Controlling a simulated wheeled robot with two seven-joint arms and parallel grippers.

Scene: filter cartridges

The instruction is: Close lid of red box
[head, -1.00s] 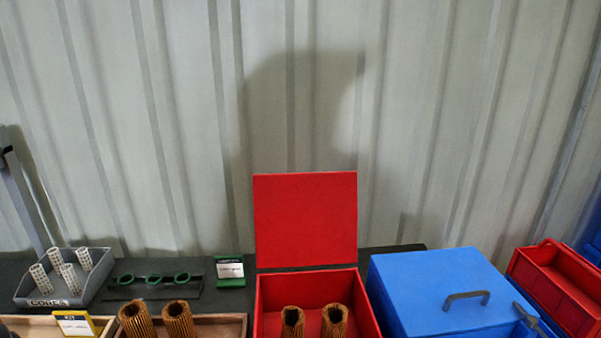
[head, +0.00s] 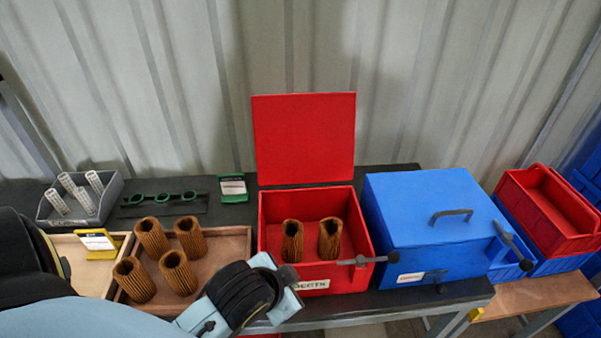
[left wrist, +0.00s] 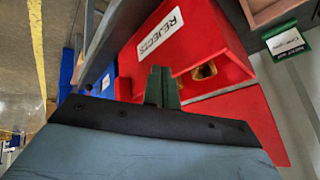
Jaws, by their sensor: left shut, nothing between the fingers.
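The red box (head: 345,279) stands at the table's front edge, with a white label on its front. Its red lid (head: 304,138) stands upright, open, at the back. Two brown pleated cartridges (head: 292,241) (head: 330,238) stand inside. The box (left wrist: 190,35), labelled REJECTS, and its lid (left wrist: 240,113) also show in the left wrist view. In that view my left gripper (left wrist: 162,72) is shut and empty, its dark green fingers in front of the box; I cannot tell whether they touch it. In the head view my left wrist is in front of the box's left corner; fingertips are not distinguishable. My right gripper is out of view.
A dark-knobbed lever (head: 368,260) sticks out at the red box's front right. A closed blue box (head: 430,220) stands close on the right. A wooden tray (head: 232,240) with several cartridges stands close on the left. A corrugated wall is behind.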

